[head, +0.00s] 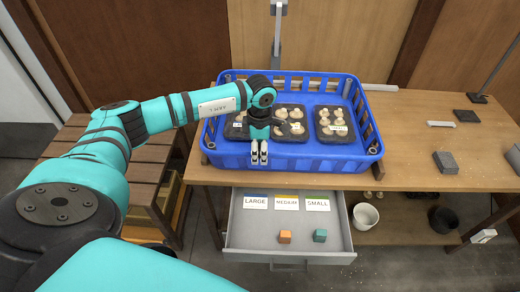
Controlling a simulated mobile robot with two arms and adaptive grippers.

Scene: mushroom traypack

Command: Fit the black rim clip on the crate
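The blue crate (290,160) stands on the wooden table and holds black trays of mushrooms. My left gripper (259,152) points down at the crate's front wall, left of its middle. Its two pale fingertips are close together in front of the rim; whether they touch it or hold anything between them is too small to tell. I cannot pick out the black rim clip with certainty. A small flat black piece (467,116) lies on the table right of the crate, but I cannot tell whether it is the clip. My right gripper is out of view.
An open grey drawer (290,222) below the table front has LARGE, MEDIUM and SMALL labels, an orange cube (284,237) and a teal cube (320,236). A grey block (446,162) and a pale bar (441,124) lie on the table's right, with bare wood around them.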

